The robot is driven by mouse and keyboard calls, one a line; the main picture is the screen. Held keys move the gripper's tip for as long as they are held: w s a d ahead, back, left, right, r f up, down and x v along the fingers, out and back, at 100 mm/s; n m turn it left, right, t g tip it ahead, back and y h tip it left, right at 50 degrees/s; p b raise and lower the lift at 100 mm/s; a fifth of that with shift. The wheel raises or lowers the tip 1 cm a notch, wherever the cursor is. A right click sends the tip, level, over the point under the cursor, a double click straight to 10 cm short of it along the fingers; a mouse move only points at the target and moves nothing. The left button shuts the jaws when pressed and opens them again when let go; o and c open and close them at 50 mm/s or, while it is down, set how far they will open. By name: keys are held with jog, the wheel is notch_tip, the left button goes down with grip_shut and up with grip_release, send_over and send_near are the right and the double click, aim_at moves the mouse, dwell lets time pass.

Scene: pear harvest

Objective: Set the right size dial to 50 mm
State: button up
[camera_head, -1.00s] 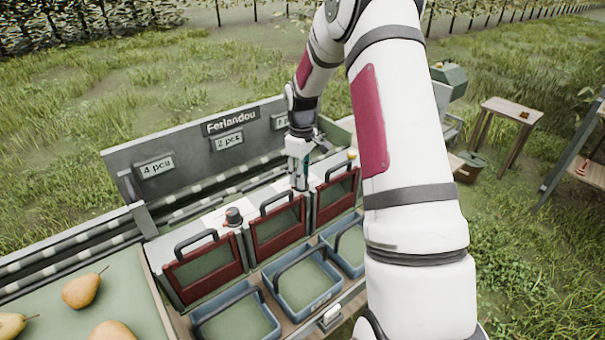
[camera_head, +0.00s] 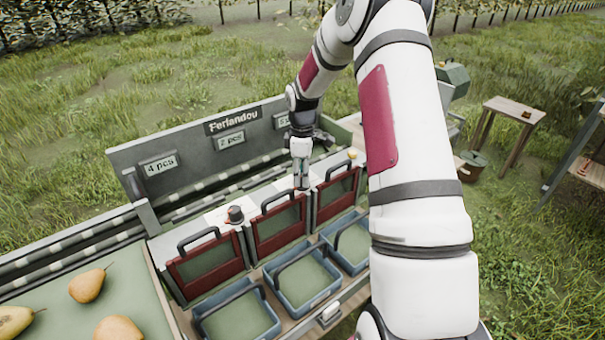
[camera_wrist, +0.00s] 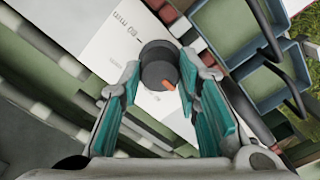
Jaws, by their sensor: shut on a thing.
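The right size dial (camera_wrist: 157,68) is a dark round knob with an orange pointer mark, on a white panel (camera_wrist: 102,49) in the wrist view. Markings including "60 mm" show on the panel. My gripper (camera_wrist: 160,82) has its teal-padded fingers on either side of the knob and is shut on it. In the head view my gripper (camera_head: 301,180) points down at the panel between the middle and right red-framed gates, and hides the dial there. Another dark dial (camera_head: 235,214) stands on the panel to the left.
Red-framed gates (camera_head: 281,227) with dark handles line the front of the sorter. Blue baskets (camera_head: 301,281) stand before them. The backboard (camera_head: 190,154) carries the piece labels. Pears (camera_head: 87,285) lie on the green tray at the left.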

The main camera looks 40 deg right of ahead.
jog(key=o, duration=1.1)
jog(key=shift+o, duration=0.2)
notch_tip(320, 180, up, 12)
